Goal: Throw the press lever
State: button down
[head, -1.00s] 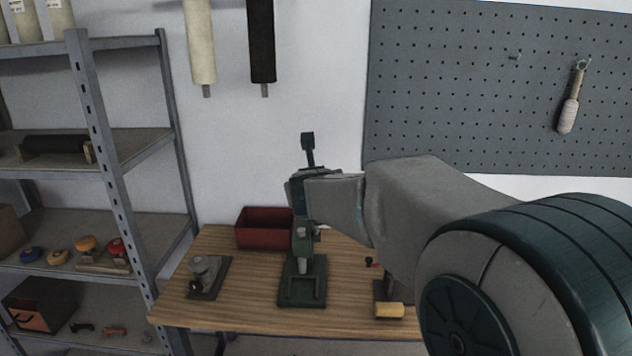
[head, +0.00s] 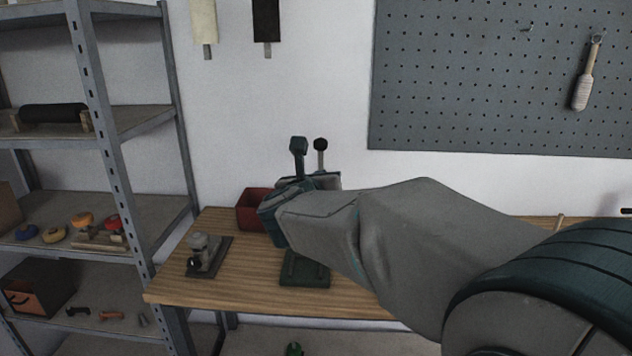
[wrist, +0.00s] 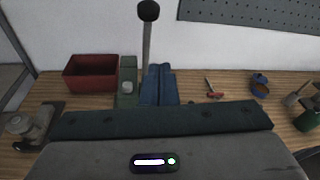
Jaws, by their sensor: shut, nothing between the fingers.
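The press lever (head: 320,158) is a thin grey shaft with a round black knob, standing close to upright above the green press. It also shows in the wrist view (wrist: 147,40). The press body (wrist: 128,85) is left of the shaft's foot. The press base (head: 305,271) rests on the table, its upper part hidden by my arm in the head view. My gripper (wrist: 158,70) is shut and empty, its blue fingers together at the lower shaft, just right of it in the wrist view. I cannot tell whether they touch it. The fingers are hidden in the head view.
A wooden table (head: 240,285) carries a red bin (wrist: 90,74), a small grey tool on a plate (head: 205,255), a red-handled tool (wrist: 213,92) and a green cup (wrist: 306,118). A metal shelf (head: 110,130) stands left; a pegboard (head: 480,90) hangs behind.

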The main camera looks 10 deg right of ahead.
jog(key=s+a+f+m+t+h+b, duration=0.2)
jog(key=s+a+f+t+b, duration=0.15)
jog(key=b, duration=0.35)
jog(key=p, duration=0.5)
send_near(318, 147)
jog(key=shift+m+t+h, duration=0.3)
jog(key=shift+m+t, duration=0.1)
jog(key=shift+t, duration=0.05)
jog(key=x, duration=0.4)
jog(key=f+x, duration=0.1)
jog(key=x, duration=0.1)
jog(key=shift+w+d+r, duration=0.1)
jog(key=shift+w+d, duration=0.25)
jog(key=shift+w, duration=0.05)
jog(key=shift+a, duration=0.1)
